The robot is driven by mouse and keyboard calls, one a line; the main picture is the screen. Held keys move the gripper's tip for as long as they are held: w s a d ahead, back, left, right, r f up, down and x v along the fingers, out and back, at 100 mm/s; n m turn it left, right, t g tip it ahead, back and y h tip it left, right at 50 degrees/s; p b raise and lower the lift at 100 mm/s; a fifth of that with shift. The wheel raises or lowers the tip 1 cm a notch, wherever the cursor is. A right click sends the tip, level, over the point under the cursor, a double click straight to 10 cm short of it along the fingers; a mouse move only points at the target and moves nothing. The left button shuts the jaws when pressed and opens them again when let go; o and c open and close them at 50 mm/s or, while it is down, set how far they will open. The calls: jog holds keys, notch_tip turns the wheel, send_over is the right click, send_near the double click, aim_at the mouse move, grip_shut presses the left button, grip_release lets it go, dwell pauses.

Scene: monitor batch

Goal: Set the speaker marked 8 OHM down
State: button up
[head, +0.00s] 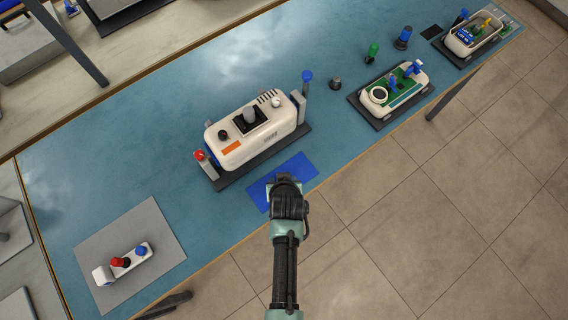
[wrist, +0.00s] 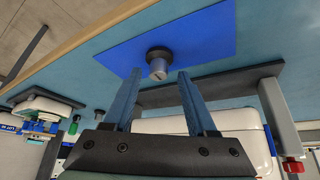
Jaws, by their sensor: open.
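A small round part with a black rim and a silver-grey body, which looks like the speaker (wrist: 158,66), rests on the blue mat (wrist: 210,38) in the wrist view. No 8 OHM marking is legible on it. My gripper (wrist: 159,76) is open, with its two blue fingers spread and the part just beyond and between the tips. I see no finger touching it. In the head view my gripper (head: 284,182) is over the blue mat (head: 299,168) and hides the part.
A white machine (head: 230,150) on a dark base stands just behind the mat. A green-topped tester (head: 402,92), a small dark part (head: 335,83) and a tray (head: 472,36) are to the right. A grey mat (head: 165,225) with a small white holder is at left. The bench's front edge is close.

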jog(key=v, duration=1)
jog(key=w+r+t, duration=0.3)
jog(key=w+r, duration=0.3)
jog(key=r, duration=0.5)
jog(key=w+r+t, duration=0.3)
jog(key=w+r, duration=0.3)
jog(key=r, duration=0.5)
jog(key=w+r+t, duration=0.3)
jog(key=w+r, duration=0.3)
jog(key=r, duration=0.4)
jog(key=s+r+t, duration=0.3)
jog(key=r+t, duration=0.4)
jog(key=r, duration=1.8)
jog(key=s+r+t, duration=0.5)
jog(key=s+r, duration=0.5)
jog(key=r, duration=0.5)
jog(key=shift+m, duration=0.4)
jog(key=shift+s, duration=0.1)
